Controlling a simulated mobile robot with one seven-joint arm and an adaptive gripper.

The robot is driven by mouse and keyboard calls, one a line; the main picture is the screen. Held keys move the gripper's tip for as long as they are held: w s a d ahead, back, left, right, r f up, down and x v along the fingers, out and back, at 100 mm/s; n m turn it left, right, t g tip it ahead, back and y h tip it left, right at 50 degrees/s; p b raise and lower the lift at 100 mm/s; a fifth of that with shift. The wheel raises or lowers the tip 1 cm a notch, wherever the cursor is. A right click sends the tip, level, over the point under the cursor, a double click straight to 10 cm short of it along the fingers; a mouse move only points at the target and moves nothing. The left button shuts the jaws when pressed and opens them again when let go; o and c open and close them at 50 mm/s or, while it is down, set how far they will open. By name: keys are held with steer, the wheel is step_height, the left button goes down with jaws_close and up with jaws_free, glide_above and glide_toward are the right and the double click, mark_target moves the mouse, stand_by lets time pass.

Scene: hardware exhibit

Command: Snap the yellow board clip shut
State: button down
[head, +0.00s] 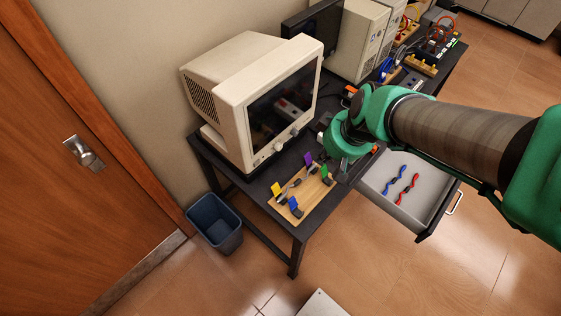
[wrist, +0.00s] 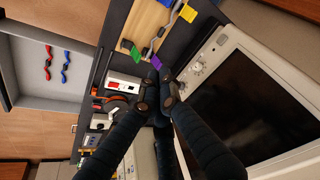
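A wooden board (head: 311,201) lies on the dark table in front of the old monitor. The yellow clip (head: 277,189) is at the board's left edge, its flap standing up. It also shows at the top of the wrist view (wrist: 188,13). A blue clip (head: 295,208), a purple clip (head: 308,158) and a green clip (head: 325,173) are on the same board, flaps also raised. A grey cable runs along the board. In the wrist view my gripper (wrist: 160,68) has its fingertips together, close to the purple clip, away from the yellow one. I see nothing between the fingers.
The monitor (head: 255,95) stands close behind the board. An open drawer (head: 437,205) with a blue and a red piece juts out at the right. A blue bin (head: 214,224) stands on the floor left of the table. Space above the board's left half is clear.

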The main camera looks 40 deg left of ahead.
mark_target(276, 189)
steer(key=s+a+f+n+g, duration=0.1)
steer(key=s+a+f+n, duration=0.2)
steer(key=s+a+f, duration=0.5)
step_height(276, 189, down, 2)
steer(key=a, duration=0.2)
steer(key=shift+a+n+b, duration=0.3)
steer(key=shift+a+b, duration=0.05)
steer(key=shift+b, duration=0.05)
steer(key=shift+f, duration=0.25)
steer(key=b+x, duration=0.2)
steer(key=x, duration=0.7)
steer(key=shift+f, duration=0.3)
